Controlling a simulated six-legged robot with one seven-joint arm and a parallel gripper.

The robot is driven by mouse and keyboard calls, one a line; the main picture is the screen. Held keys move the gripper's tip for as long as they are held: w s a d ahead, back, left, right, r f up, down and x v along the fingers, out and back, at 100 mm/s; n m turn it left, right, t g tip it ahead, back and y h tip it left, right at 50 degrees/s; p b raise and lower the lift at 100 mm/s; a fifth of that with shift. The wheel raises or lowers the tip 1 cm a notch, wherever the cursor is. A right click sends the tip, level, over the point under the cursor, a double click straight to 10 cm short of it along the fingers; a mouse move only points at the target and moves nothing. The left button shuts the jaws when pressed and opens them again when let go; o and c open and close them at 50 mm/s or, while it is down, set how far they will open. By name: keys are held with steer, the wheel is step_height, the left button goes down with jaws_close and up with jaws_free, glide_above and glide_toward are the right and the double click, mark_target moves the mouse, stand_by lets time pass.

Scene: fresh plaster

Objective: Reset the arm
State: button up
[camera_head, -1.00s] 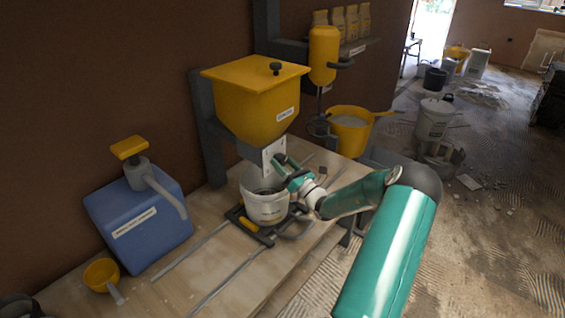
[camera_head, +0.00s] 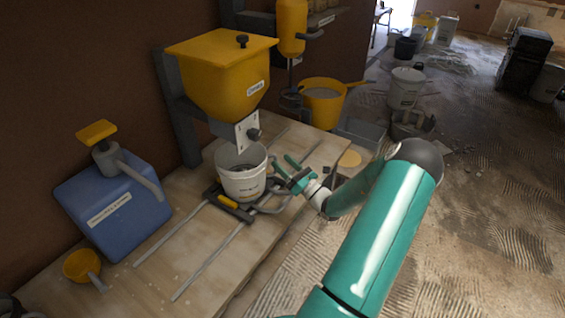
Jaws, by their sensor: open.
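My gripper (camera_head: 284,167) is at the end of my teal arm, just right of the white bucket. Its two teal fingers are spread apart with nothing between them, and they point up and left. The white bucket (camera_head: 242,182) stands upright on a dark sliding carriage (camera_head: 228,204) under the yellow hopper (camera_head: 222,80). The hopper's outlet plate with its dark knob (camera_head: 254,135) is above the bucket, apart from my fingers.
Two metal rails (camera_head: 205,262) run along the wooden bench (camera_head: 150,292). A yellow bucket (camera_head: 322,103) and a mixer (camera_head: 291,28) are behind.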

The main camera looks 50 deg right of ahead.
stand_by(0.3)
steer(key=w+a+r+n+g+y, duration=0.2)
steer(key=a+n+g+y, duration=0.25)
steer(key=a, duration=0.35)
steer(key=w+a+r+n+g+y, duration=0.35)
steer(key=a+n, duration=0.25)
steer(key=a, duration=0.2)
steer(key=w+a+r+n+g+y, duration=0.1)
steer(key=a+r+n+g+y, duration=0.15)
steer(key=a+n+y, duration=0.45)
steer(key=s+a+r+n+g+h, duration=0.1)
steer(key=s+a+n+g+h, duration=0.1)
steer(key=a+n+g, duration=0.35)
steer(key=s+a+r+n+g+h, duration=0.1)
steer(key=s+a+n+g+h, duration=0.1)
steer(key=a, duration=0.6)
steer(key=s+a+r+n+h, duration=0.4)
steer(key=s+r+n+h, duration=0.1)
steer(key=s+n, duration=0.2)
steer(key=s+a+r+n+t+h, duration=0.1)
steer(key=s+a+r+n+h, duration=0.2)
steer(key=s+r+n+h, duration=0.2)
steer(key=s+r+n, duration=0.1)
steer(key=s+n, duration=0.1)
steer(key=n, duration=0.1)
steer(key=shift+a, duration=0.4)
